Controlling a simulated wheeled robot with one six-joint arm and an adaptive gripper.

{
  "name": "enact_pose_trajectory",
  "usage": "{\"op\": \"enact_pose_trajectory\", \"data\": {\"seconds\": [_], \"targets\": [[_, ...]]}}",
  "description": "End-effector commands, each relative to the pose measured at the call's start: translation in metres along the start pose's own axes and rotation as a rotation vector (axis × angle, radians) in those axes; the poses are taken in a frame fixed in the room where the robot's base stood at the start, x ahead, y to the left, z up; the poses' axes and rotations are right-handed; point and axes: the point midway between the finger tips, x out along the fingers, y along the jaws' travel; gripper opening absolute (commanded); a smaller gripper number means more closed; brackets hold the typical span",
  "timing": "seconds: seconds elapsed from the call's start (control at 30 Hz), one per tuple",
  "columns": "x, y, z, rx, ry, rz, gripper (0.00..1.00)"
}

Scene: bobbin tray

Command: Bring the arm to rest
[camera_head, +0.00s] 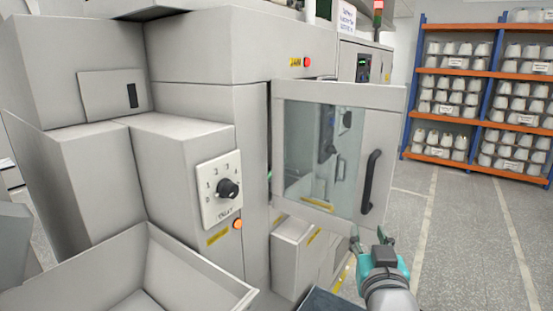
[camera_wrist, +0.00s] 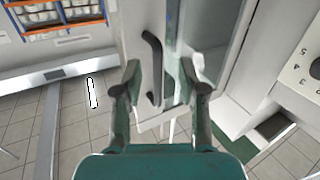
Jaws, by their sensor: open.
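My gripper (camera_head: 372,242) is at the lower right of the head view, in front of the lower edge of the machine's glazed door (camera_head: 340,150). The door stands open, swung out from the cabinet. Its black bar handle (camera_head: 370,182) is just above my gripper. In the wrist view my gripper (camera_wrist: 167,80) has its two fingers spread wide with nothing held between them. The black handle (camera_wrist: 153,65) shows between the fingers, beyond the tips. I cannot tell whether a finger touches the door.
A grey machine with a rotary dial (camera_head: 228,188) fills the left. An empty-looking grey bin (camera_head: 190,262) stands at the lower left. A shelf rack (camera_head: 480,81) with white bobbins is at the back right. The floor (camera_head: 450,225) before it is clear.

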Motion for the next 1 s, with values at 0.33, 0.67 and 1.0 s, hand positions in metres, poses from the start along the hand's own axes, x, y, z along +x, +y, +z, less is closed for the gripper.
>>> {"op": "enact_pose_trajectory", "data": {"seconds": [0.33,0.67,1.0], "targets": [[-0.036,-0.002,0.114,-0.055,-0.047,-0.061,0.41],[-0.095,0.002,0.203,-0.074,-0.089,-0.115,0.41],[-0.176,0.011,0.272,-0.068,-0.133,-0.161,0.41]]}}
